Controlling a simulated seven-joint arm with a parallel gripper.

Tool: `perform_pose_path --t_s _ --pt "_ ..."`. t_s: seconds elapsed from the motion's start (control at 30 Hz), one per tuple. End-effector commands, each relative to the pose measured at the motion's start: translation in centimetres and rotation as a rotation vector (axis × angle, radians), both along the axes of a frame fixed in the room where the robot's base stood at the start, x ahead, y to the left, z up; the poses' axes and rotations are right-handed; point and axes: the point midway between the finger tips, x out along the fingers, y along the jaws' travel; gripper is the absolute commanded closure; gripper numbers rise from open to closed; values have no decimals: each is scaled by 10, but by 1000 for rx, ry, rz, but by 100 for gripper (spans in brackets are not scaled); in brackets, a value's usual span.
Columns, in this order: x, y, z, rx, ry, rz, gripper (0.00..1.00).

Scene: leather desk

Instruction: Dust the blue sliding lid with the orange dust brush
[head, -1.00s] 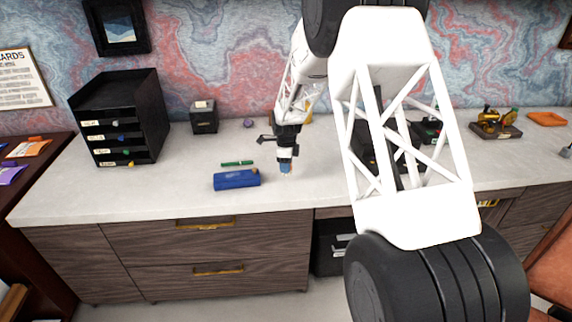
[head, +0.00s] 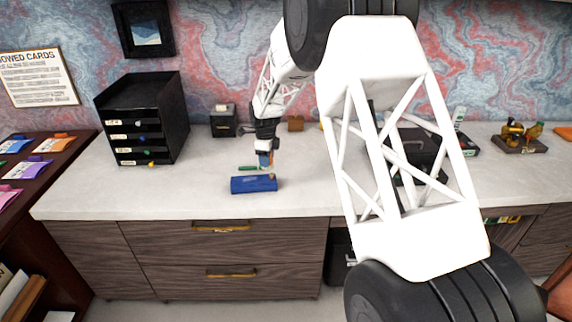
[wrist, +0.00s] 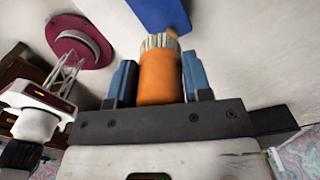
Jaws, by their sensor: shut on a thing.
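The orange dust brush (wrist: 160,76), with pale bristles, is held between the blue fingers of my gripper (wrist: 160,82) in the wrist view. The gripper is shut on its handle, and the bristles point towards the blue box. In the head view my gripper (head: 266,160) is just behind and above the right part of the box.
A green thin item (head: 248,168) lies behind the box. A black drawer unit (head: 145,118) stands at the back left, with a small black box (head: 223,120) beside it. The desk top (head: 150,190) is clear left of the blue box. My arm hides part of the right side.

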Motion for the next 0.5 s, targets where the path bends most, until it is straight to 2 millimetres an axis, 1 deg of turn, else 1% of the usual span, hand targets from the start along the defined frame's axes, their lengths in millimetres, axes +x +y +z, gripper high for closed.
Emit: perform_pose_path --t_s 0.03,0.1,0.2,0.33,0.5 --pt "0 12 4 1 -1 2 74" --pt "-1 26 10 0 0 3 74" --pt "-1 40 15 0 0 0 74" --pt "-2 50 19 0 0 1 74" --pt "-2 52 21 0 0 -1 74"
